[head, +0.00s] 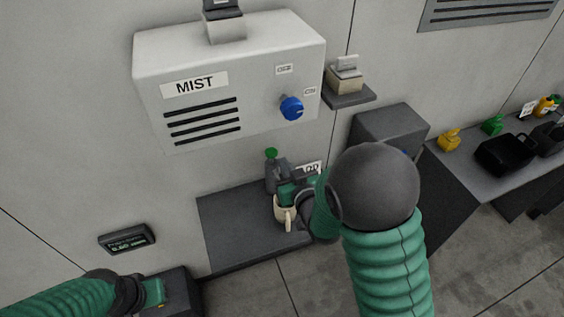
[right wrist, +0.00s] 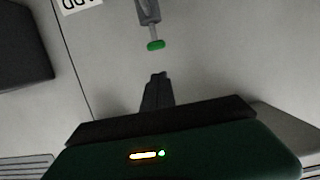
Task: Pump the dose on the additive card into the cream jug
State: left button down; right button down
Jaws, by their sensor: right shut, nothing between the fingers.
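The cream jug (head: 279,210) stands on the dark grey shelf (head: 235,225), partly hidden by my right gripper. A grey pump bottle (head: 270,180) with a green top (head: 271,153) stands just behind it, at the wall. The green top also shows in the right wrist view (right wrist: 156,45), just beyond my right fingertips (right wrist: 158,78) with a gap between. The additive card (head: 309,168) is on the wall right of the bottle, partly hidden; its dose cannot be read. My right gripper (head: 290,190) is shut and empty, over the jug. My left gripper (head: 160,292) is low at left, its fingers unclear.
A white MIST box (head: 230,80) with a blue knob (head: 291,108) hangs above the shelf. A small display (head: 126,238) is on the wall at left. A grey box (head: 388,135) stands at right, before a counter (head: 475,180) with yellow and green containers and a black tray.

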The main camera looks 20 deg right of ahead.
jog(key=shift+w+d+f, duration=0.1)
jog(key=shift+d, duration=0.1)
jog(key=s+f+g, duration=0.3)
jog(key=s+g, duration=0.3)
jog(key=s, duration=0.5)
jog(key=s+f+g, duration=0.4)
jog(key=s+g, duration=0.2)
jog(key=s, duration=0.5)
jog(key=shift+s+f+g+h, duration=0.15)
jog(key=shift+s+g+h, duration=0.15)
jog(key=shift+s, duration=0.05)
jog(key=shift+d, duration=0.1)
dwell(2.9)
